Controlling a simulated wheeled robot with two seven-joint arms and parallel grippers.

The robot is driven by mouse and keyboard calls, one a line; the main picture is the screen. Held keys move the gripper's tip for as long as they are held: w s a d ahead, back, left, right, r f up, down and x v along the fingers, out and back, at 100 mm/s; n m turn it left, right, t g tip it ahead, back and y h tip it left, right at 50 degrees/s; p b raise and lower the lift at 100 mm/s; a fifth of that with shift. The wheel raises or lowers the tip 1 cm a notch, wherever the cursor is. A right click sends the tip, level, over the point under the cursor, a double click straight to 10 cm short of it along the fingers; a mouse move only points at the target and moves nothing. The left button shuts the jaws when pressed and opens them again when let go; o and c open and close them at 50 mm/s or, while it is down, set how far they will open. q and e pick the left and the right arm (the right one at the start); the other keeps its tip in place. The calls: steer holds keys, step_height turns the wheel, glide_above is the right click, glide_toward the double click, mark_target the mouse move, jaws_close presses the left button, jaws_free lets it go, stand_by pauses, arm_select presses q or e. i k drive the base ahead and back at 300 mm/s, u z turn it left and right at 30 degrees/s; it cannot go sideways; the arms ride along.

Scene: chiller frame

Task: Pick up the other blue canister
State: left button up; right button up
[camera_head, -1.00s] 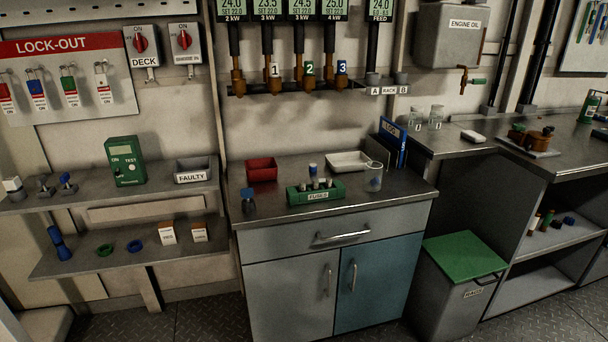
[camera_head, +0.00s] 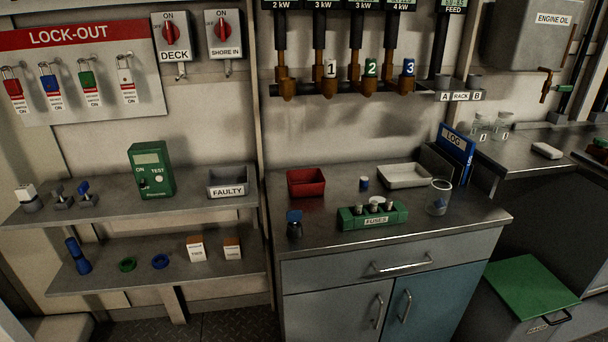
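Several blue things could match, and I cannot tell which one is the canister. A small blue-and-white cylinder (camera_head: 364,184) stands upright on the bench behind the green fuse block (camera_head: 350,219). A dark object with a blue top (camera_head: 295,223) stands at the bench's left front. A blue cylinder marked 3 (camera_head: 407,68) sits on the rightmost of the numbered brown pipe fittings, beside green 2 and white 1. A blue torch-like object (camera_head: 77,256) leans on the lower left shelf. A small blue piece lies in the clear jar (camera_head: 438,197). Neither gripper is in view.
The bench (camera_head: 325,236) also holds a red bin (camera_head: 306,183), a white tray (camera_head: 404,175) and a blue log binder (camera_head: 457,152). The FAULTY bin (camera_head: 228,184) and green tester (camera_head: 151,170) stand on the upper left shelf. A green-lidded rags bin (camera_head: 525,287) stands right.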

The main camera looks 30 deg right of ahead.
mark_target(364, 181)
steer(key=u, duration=0.05)
steer(key=i, duration=0.85)
steer(key=z, duration=0.4)
